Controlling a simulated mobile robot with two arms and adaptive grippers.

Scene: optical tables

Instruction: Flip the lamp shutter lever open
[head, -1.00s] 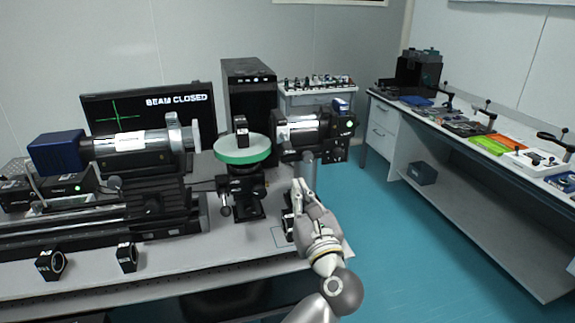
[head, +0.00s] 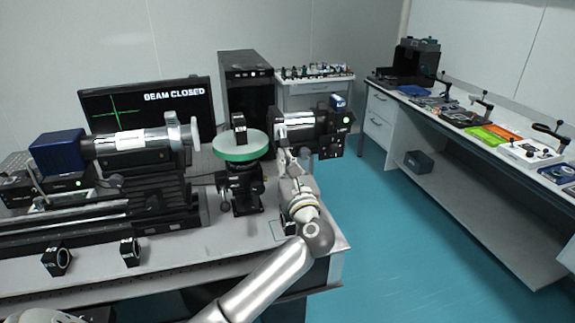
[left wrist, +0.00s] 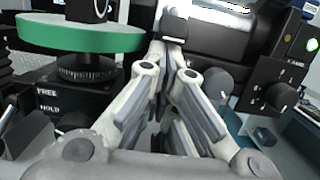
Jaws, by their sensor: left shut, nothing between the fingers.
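The lamp (head: 300,124) is a silver cylinder with a black housing (head: 334,135) bearing a green light, at the table's right end. In the left wrist view the lamp cylinder (left wrist: 215,35) is close behind the fingers, and the black housing (left wrist: 270,85) with a dial is at right. My left gripper (head: 284,148) is shut and empty, just below and in front of the lamp's left end. Its fingers (left wrist: 170,70) point up toward the lamp in the wrist view. A small dark piece shows at the fingertips; I cannot tell whether it is the shutter lever. Contact is unclear.
A green-rimmed round stage (head: 241,150) stands just left of the gripper and shows close by in the wrist view (left wrist: 80,38). The monitor (head: 148,108) reads "BEAM CLOSED". Small black mounts (head: 57,260) stand along the front edge. A side bench (head: 450,115) is at right.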

